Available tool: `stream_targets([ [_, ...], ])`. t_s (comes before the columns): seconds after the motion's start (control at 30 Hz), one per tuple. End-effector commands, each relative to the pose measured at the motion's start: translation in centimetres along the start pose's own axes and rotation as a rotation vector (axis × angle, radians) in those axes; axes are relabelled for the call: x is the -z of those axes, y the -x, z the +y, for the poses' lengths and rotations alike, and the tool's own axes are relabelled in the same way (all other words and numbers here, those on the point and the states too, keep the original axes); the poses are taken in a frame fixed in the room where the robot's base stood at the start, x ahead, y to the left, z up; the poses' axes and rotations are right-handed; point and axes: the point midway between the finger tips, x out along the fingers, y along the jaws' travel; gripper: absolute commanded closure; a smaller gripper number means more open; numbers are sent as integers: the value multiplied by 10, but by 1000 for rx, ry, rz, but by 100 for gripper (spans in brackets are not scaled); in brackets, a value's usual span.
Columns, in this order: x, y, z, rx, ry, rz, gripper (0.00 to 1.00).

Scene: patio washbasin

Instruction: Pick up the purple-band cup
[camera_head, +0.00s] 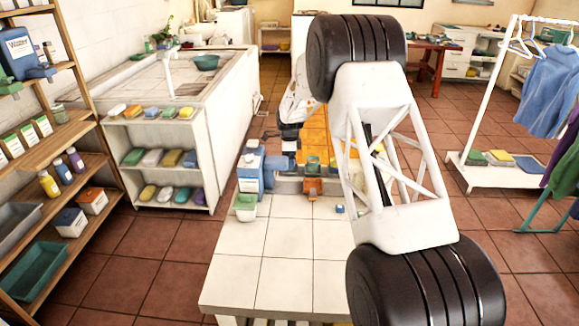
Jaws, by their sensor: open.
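I cannot make out a purple-band cup; my arm covers part of the white tiled table (262,270) and what may stand behind it. My arm crosses the right half of the table, and its far white end reaches over the table's back. My gripper (270,135) appears only as small dark parts at that far end, open, with nothing visible between the jaws. A white tub with a green top (245,207) stands at the table's left edge. A blue-and-white container (250,168) stands behind it.
A washbasin counter (150,75) with soap shelves stands left. A wooden shelf (75,130) is far left, a clothes rack (490,85) right.

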Motion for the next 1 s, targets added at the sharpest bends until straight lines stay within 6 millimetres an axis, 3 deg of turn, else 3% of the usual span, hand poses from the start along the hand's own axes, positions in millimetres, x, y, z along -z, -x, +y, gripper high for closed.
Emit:
stream_targets([
  [0.23, 0, -22, 0, 0, 0, 0, 16],
  [0.83, 0, -24, 0, 0, 0, 0, 16],
  [1.0, 0, -24, 0, 0, 0, 0, 42],
])
